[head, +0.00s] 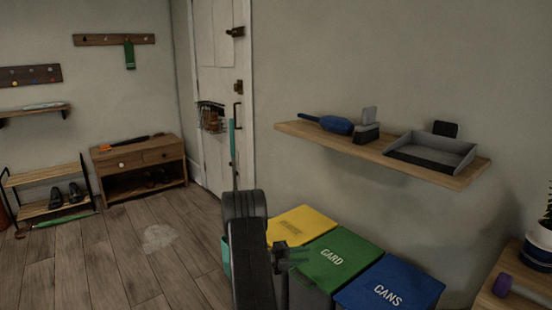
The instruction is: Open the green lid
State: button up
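The green lid (345,256) marked "CARD" is on the middle bin of a row of three and looks shut, lying flat. My gripper (298,254) is at the end of my dark arm, at the left edge of the green lid in the head view. It overlaps that edge in the picture; I cannot tell if it touches the lid. The fingers are small and dark, so their opening is unclear. The arm hides part of the bin fronts.
A yellow lid (303,222) is to the left and a blue lid (390,287) marked "CANS" to the right. A wooden wall shelf (455,180) with a grey tray (432,152) hangs above. A side table with a plant (540,238) stands at right. Open floor lies left.

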jog(key=shift+m+t+h, duration=0.3)
jog(key=shift+m+h, duration=0.1)
jog(key=shift+h, duration=0.5)
jog(key=shift+s+a+f+b, duration=0.1)
jog(key=shift+a+f+b, duration=0.1)
jog(key=shift+f+b, duration=0.85)
jog(key=shift+s+a+f+b, duration=0.15)
jog(key=shift+f+b, duration=0.65)
jog(key=shift+f, duration=0.4)
jog(key=shift+s+a+f+b, duration=0.1)
jog(key=shift+a+f+b, duration=0.1)
jog(key=shift+f+b, duration=0.85)
jog(key=shift+f, duration=0.1)
jog(key=shift+s, duration=0.1)
